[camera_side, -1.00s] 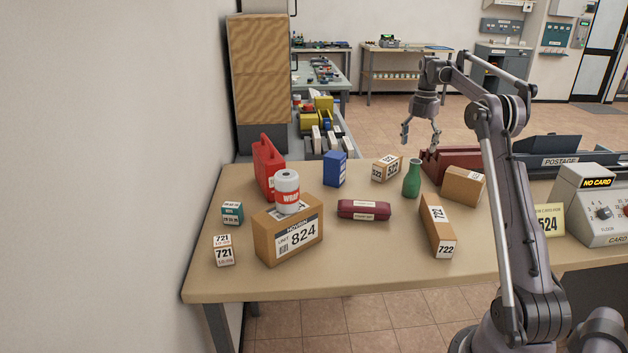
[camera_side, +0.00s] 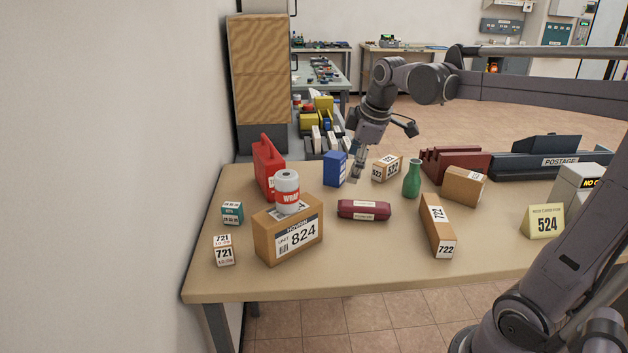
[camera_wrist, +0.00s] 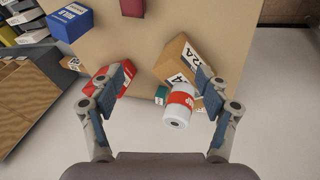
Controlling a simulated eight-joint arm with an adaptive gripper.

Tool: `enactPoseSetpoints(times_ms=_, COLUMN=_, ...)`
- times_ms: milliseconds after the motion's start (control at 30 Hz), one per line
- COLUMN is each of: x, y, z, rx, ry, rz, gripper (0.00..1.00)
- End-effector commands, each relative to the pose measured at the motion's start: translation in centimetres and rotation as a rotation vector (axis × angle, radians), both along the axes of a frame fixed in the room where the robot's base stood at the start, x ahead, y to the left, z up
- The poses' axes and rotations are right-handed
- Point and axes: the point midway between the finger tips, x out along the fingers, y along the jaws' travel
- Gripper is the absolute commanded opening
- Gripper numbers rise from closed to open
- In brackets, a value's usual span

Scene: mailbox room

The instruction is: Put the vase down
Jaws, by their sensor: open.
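The green vase (camera_side: 412,180) stands upright on the table (camera_side: 290,277), just left of a brown box. My gripper (camera_side: 357,178) is open and empty above the back middle of the table, left of the vase and apart from it. In the wrist view my open gripper (camera_wrist: 166,82) has its two fingers spread, with the white wrap roll and a brown box showing beyond and between them. The vase does not show in the wrist view.
Near my gripper stand a blue box (camera_side: 335,170), a small 522 box (camera_side: 387,168) and a maroon case (camera_side: 364,210). The wrap roll (camera_side: 287,190) stands on the 824 box (camera_side: 289,230), beside a red can (camera_side: 268,167). The front middle of the table is clear.

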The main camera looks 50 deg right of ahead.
Motion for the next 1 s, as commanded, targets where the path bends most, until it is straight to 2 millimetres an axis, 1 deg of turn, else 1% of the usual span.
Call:
enactPoseSetpoints(times_ms=33, x=-1.1, y=2.1, z=-0.6, rx=0.025, ry=-0.032, rz=-0.041, gripper=0.76)
enactPoseSetpoints(times_ms=200, x=-4.4, y=7.4, z=-2.9, rx=0.138, ry=-0.140, rz=-0.211, gripper=0.76)
enactPoseSetpoints(times_ms=300, x=-6.5, y=10.0, z=-4.6, rx=0.215, ry=-0.194, rz=-0.304, gripper=0.76)
enactPoseSetpoints(times_ms=400, x=-8.2, y=11.9, z=-6.3, rx=0.290, ry=-0.236, rz=-0.381, gripper=0.76)
enactPoseSetpoints(times_ms=500, x=-9.4, y=13.1, z=-7.6, rx=0.349, ry=-0.263, rz=-0.441, gripper=0.76)
enactPoseSetpoints(times_ms=633, x=-10.2, y=13.9, z=-8.5, rx=0.393, ry=-0.281, rz=-0.483, gripper=0.76)
enactPoseSetpoints(times_ms=1000, x=-10.3, y=14.0, z=-8.7, rx=0.404, ry=-0.284, rz=-0.496, gripper=0.76)
